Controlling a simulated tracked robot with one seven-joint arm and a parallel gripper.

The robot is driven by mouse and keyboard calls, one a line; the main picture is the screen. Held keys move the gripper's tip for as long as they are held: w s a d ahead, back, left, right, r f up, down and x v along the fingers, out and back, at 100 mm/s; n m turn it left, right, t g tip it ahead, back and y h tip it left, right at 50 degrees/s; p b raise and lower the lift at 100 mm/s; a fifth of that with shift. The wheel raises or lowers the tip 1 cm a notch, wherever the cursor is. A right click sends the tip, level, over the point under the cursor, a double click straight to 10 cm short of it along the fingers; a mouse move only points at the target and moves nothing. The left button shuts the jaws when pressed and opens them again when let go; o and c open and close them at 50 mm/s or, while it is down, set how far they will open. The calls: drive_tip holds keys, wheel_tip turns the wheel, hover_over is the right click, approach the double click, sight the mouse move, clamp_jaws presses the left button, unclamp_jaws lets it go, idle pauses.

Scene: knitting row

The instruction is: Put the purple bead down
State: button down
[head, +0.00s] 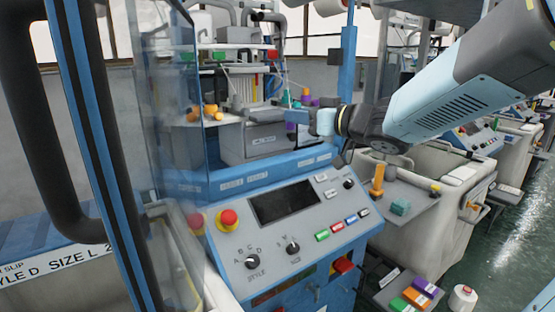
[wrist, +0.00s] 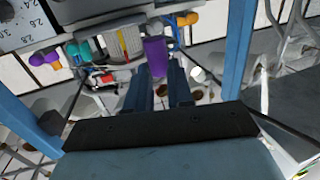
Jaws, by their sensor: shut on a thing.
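My gripper (head: 297,118) reaches in from the right in the head view, level, in front of the machine's inner rail and above the blue panel. In the wrist view its two blue fingers (wrist: 160,88) are closed on a purple bead (wrist: 154,57), a short cylinder held at the fingertips. In the head view only a small purple patch of the held bead (head: 290,127) shows by the fingers. The bead appears raised, with no clear contact with a surface below.
Other coloured pieces (head: 306,98) stand just behind my gripper, and orange ones (head: 206,111) lie to the left. A control panel (head: 285,215) with red buttons is below. A clear door (head: 150,100) stands open at left. A side shelf (head: 400,200) is at right.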

drive_tip(key=d, duration=0.1)
hover_over(286, 161)
wheel_tip(286, 161, down, 10)
drive_tip(key=shift+s+f+n+g+y, duration=0.15)
drive_tip(key=shift+f+n+g+y, duration=0.15)
drive_tip(key=shift+f, duration=1.3)
drive_tip(key=c, duration=1)
unclamp_jaws()
drive_tip(key=shift+f, duration=0.1)
